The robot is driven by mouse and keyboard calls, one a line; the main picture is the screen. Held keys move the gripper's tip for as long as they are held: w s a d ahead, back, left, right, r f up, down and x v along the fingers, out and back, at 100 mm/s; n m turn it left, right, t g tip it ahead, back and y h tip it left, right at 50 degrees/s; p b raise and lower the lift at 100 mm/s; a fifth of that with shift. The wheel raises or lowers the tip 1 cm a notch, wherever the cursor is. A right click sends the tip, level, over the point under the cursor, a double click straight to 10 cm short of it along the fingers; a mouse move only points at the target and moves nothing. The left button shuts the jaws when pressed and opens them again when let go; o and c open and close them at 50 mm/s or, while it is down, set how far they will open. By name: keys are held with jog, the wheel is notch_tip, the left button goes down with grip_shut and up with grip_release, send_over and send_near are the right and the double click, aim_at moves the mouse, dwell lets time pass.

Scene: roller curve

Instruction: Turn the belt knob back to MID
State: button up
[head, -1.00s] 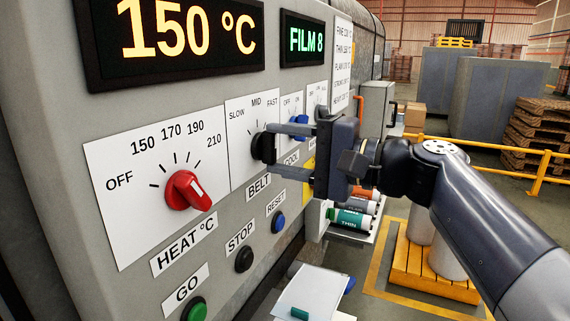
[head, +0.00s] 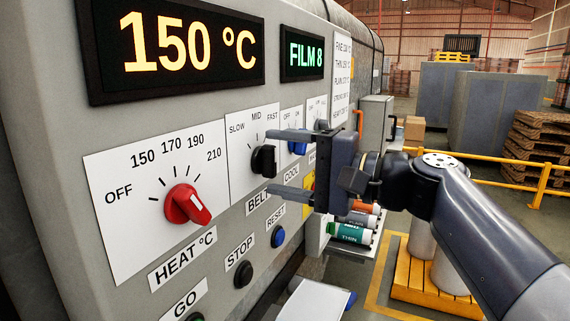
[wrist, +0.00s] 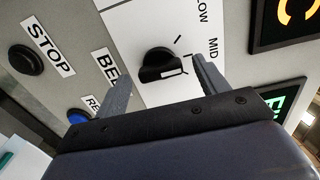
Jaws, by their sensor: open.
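The black belt knob (head: 264,160) sits on a white panel plate marked SLOW, MID and FAST, above the BELT label (head: 257,201). In the wrist view the knob (wrist: 160,64) shows a white pointer line on the side towards the scale. I cannot tell exactly which mark it points at. My gripper (head: 268,161) is open, with one finger above the knob and one below it. In the wrist view its fingers (wrist: 160,75) stand apart on either side of the knob, with clear gaps. Neither finger appears to touch it.
The red heat knob (head: 187,204) is to the left. The blue cool knob (head: 298,147) lies just beyond my upper finger. The stop button (head: 243,274) and blue reset button (head: 278,237) are below. Film rolls (head: 352,232) sit at the lower right.

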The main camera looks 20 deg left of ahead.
jog(key=shift+d, duration=0.1)
jog(key=s+d+b, duration=0.1)
jog(key=d, duration=0.9)
jog(key=shift+d, duration=0.3)
jog(key=a, duration=0.7)
jog(key=w+a+p, duration=0.1)
jog(key=a, duration=0.2)
jog(key=shift+a, duration=0.4)
jog(key=shift+d, duration=0.1)
